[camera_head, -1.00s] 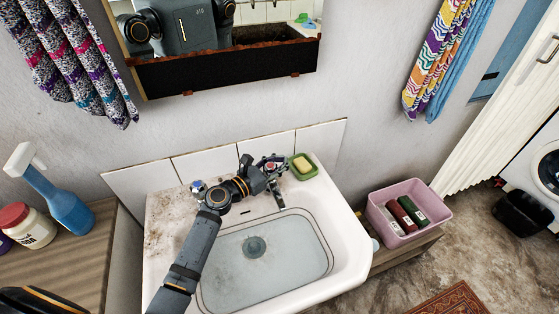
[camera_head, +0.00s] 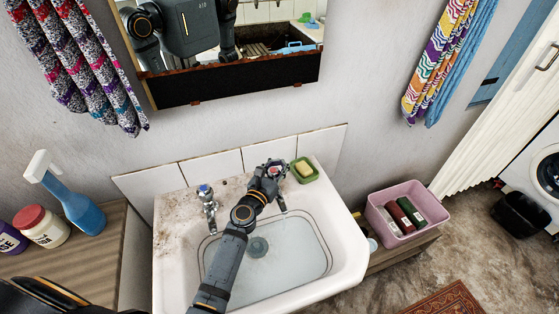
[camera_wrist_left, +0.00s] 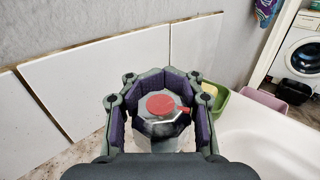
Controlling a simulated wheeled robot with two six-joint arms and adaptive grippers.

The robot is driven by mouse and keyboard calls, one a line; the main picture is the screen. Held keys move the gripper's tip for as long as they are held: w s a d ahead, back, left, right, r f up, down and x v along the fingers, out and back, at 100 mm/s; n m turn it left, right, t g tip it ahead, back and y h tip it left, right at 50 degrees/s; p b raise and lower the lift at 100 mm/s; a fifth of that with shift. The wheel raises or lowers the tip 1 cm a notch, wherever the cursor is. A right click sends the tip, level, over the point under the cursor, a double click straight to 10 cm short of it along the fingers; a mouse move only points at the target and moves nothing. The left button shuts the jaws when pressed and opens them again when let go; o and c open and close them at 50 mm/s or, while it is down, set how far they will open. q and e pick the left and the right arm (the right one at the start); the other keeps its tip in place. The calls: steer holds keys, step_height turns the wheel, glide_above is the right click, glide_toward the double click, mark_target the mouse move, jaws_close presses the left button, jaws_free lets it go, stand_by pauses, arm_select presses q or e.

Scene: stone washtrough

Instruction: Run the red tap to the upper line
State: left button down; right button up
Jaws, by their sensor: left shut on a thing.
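The red tap (camera_head: 274,165) stands at the back right of the white basin (camera_head: 345,255). Its red-capped knob (camera_wrist_left: 160,104) sits between the fingers of my left gripper (camera_head: 270,172), which is shut on it. The wrist view shows the purple-padded fingers of this gripper (camera_wrist_left: 158,115) on both sides of the knob. The tap's spout (camera_head: 282,205) points down into the basin; I cannot tell whether water flows. Clear water (camera_head: 285,250) lies over the drain. A dark line (camera_head: 328,245) runs round the basin wall near the water's edge. My right gripper is out of view.
A blue-marked tap (camera_head: 207,196) stands left of my left arm. A green soap dish (camera_head: 305,171) sits close right of the red tap. White tiles (camera_head: 215,165) and a mirror (camera_head: 230,80) are behind. A pink bin (camera_head: 400,210) stands to the right.

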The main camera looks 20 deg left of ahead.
arm_select(q)
steer(key=shift+a+f+n+y, duration=0.1)
steer(key=shift+a+n+y, duration=0.15)
steer(key=shift+n+y, duration=0.8)
steer(key=shift+y, duration=0.35)
steer(key=c, duration=1.2)
jaws_free()
steer(key=shift+a, duration=0.1)
steer(key=shift+o, duration=0.2)
